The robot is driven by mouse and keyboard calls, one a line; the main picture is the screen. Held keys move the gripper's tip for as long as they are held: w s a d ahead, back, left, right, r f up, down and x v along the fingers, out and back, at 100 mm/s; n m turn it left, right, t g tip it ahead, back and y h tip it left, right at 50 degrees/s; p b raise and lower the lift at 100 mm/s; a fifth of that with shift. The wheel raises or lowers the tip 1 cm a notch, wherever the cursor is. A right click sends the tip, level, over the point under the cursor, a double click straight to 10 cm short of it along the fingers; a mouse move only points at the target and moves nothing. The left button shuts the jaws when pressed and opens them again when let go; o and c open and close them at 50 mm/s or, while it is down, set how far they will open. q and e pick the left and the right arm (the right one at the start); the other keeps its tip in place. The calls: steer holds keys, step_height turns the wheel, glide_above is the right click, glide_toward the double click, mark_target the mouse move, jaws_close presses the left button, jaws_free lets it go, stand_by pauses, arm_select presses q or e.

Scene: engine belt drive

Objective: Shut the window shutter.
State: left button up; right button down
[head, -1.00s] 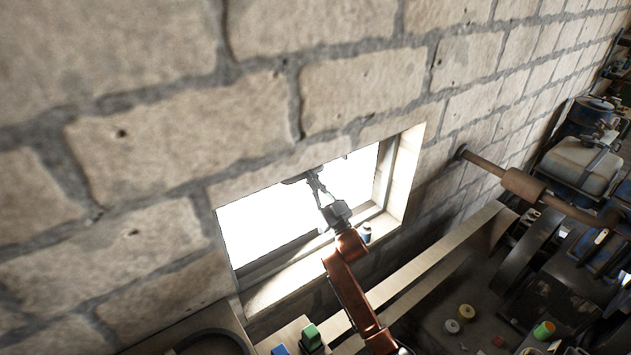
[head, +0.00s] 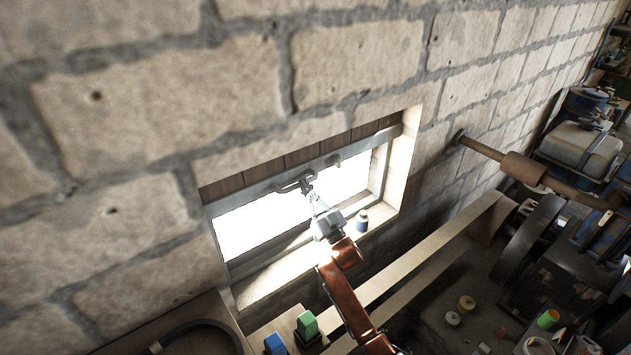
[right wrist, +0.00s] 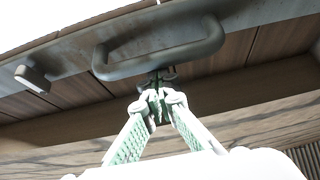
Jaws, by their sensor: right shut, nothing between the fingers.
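The window shutter (head: 285,163) shows as brown wooden slats with a grey metal bar along its lower edge. It covers the top strip of the window opening (head: 262,218), and bright light fills the part below. A grey loop handle (head: 292,183) is on the bar; it also shows large in the right wrist view (right wrist: 165,60). My right gripper (head: 308,190) is at the handle. In the right wrist view its fingertips (right wrist: 158,102) meet just by the handle's bar, with nothing between them. I cannot tell whether they touch the handle. My left gripper is not in view.
A small bottle (head: 362,220) stands on the sill, right of my right gripper. A pipe (head: 500,162) juts from the wall at right. Machinery fills the lower right.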

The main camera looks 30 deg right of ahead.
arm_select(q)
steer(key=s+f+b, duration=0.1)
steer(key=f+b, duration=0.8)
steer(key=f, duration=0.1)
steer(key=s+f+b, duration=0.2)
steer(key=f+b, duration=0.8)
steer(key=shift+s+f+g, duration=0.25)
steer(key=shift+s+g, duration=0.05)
arm_select(e)
step_height(320, 180, down, 32)
steer(key=shift+w, duration=0.15)
steer(key=shift+r, duration=0.15)
